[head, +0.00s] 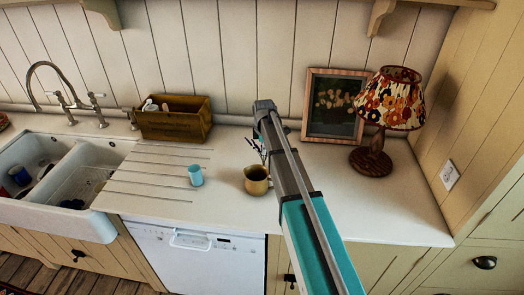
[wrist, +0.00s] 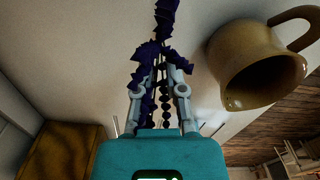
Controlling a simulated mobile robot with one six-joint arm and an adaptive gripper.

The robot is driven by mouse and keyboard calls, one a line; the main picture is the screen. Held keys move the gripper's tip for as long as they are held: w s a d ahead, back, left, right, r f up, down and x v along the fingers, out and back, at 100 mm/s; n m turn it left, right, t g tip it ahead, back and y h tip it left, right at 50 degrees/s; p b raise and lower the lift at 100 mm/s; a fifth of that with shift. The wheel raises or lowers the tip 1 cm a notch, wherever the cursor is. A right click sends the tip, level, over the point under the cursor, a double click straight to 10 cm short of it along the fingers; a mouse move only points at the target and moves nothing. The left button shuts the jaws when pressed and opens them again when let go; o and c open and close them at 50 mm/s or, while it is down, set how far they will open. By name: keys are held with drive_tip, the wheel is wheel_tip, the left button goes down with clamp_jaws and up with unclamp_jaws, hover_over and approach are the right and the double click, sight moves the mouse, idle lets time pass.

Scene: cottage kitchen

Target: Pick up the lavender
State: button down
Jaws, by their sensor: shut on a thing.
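The lavender (wrist: 150,52), dark purple and thin-stemmed, runs between the fingers of my gripper (wrist: 161,62) in the wrist view. The fingers are shut on it. Its flower spikes reach past the fingertips to the top edge of that view, and more purple pieces show lower, between the fingers. In the head view my gripper (head: 260,146) is above the counter, just behind the brown jug, and mostly hidden by my arm. The lavender cannot be made out clearly there.
The brown jug (head: 257,180) stands close to my gripper; it also shows in the wrist view (wrist: 255,65). A blue cup (head: 195,175), a wooden box (head: 173,120), a picture frame (head: 333,107) and a lamp (head: 393,100) stand on the counter. The right front counter is clear.

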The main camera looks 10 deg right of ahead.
drive_tip(key=shift+r+p, duration=1.1)
drive_tip(key=shift+r, duration=0.1)
drive_tip(key=s+r+p, duration=1)
drive_tip(key=s, duration=0.4)
drive_tip(key=shift+r, duration=0.2)
drive_tip(key=shift+f, duration=0.15)
